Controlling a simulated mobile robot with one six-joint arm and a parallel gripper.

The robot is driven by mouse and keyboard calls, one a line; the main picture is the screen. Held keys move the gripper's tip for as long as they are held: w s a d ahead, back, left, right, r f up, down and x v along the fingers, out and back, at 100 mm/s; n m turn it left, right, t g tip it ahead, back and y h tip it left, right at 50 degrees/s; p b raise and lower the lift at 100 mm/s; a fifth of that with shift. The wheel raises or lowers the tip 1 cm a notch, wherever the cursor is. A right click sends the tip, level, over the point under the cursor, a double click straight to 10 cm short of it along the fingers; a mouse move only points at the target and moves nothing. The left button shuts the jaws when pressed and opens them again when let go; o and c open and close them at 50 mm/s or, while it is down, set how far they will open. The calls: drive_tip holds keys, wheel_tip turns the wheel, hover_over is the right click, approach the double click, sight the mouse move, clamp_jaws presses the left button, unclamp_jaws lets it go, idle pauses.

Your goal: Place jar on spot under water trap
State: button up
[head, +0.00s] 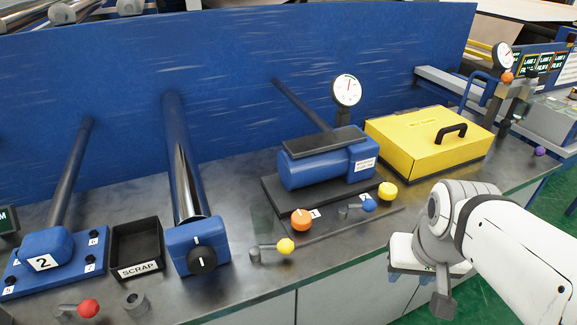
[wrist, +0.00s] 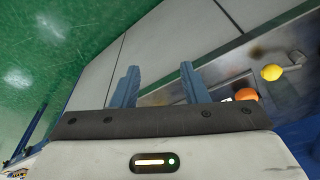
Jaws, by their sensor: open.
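My gripper (head: 410,278) is at the lower right of the head view, in front of the bench's front edge. In the wrist view its two blue fingers (wrist: 160,86) stand apart with nothing between them. I cannot surely tell which thing is the jar; a faint see-through upright shape (head: 262,222) stands on the bench left of the orange knob. A gauge with grey upright bodies below it (head: 517,104) stands at the right end of the bench and may be the water trap. No marked spot under it can be made out.
A yellow case (head: 410,145) with a black handle lies on the bench (head: 345,245). A blue cylinder unit (head: 318,165) with a gauge, levers with yellow (head: 285,245) and red knobs, and a black SCRAP bin (head: 136,245) stand to the left. Green floor (wrist: 70,50) is open in front.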

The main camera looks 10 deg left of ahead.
drive_tip(key=o, duration=0.6)
drive_tip(key=w+a+f+n+t+b, duration=0.1)
drive_tip(key=w+f+n+t+b, duration=0.1)
drive_tip(key=w, duration=0.7)
drive_tip(key=shift+w+f+t+h, duration=0.3)
drive_tip(key=shift+f+t, duration=0.15)
drive_tip(key=shift+t, duration=0.25)
drive_tip(key=shift+o, duration=1.1)
drive_tip(key=w+a+f+n+t+y+b, duration=0.1)
drive_tip(key=w+a+n+t, duration=0.1)
drive_tip(key=w+a, duration=0.3)
drive_tip(key=shift+w+a+f+t+y, duration=0.3)
drive_tip(key=shift+w+t+y, duration=0.15)
drive_tip(key=shift+w, duration=0.45)
drive_tip(key=n+y+b, duration=0.3)
drive_tip(key=n+y, duration=0.4)
drive_tip(key=y, duration=0.3)
approach(255, 208)
drive_tip(key=shift+g, duration=0.45)
drive_tip(key=shift+w+x, duration=0.15)
drive_tip(key=shift+x, duration=1.6)
drive_tip(key=shift+w+x, duration=0.15)
drive_tip(key=shift+x, duration=1.65)
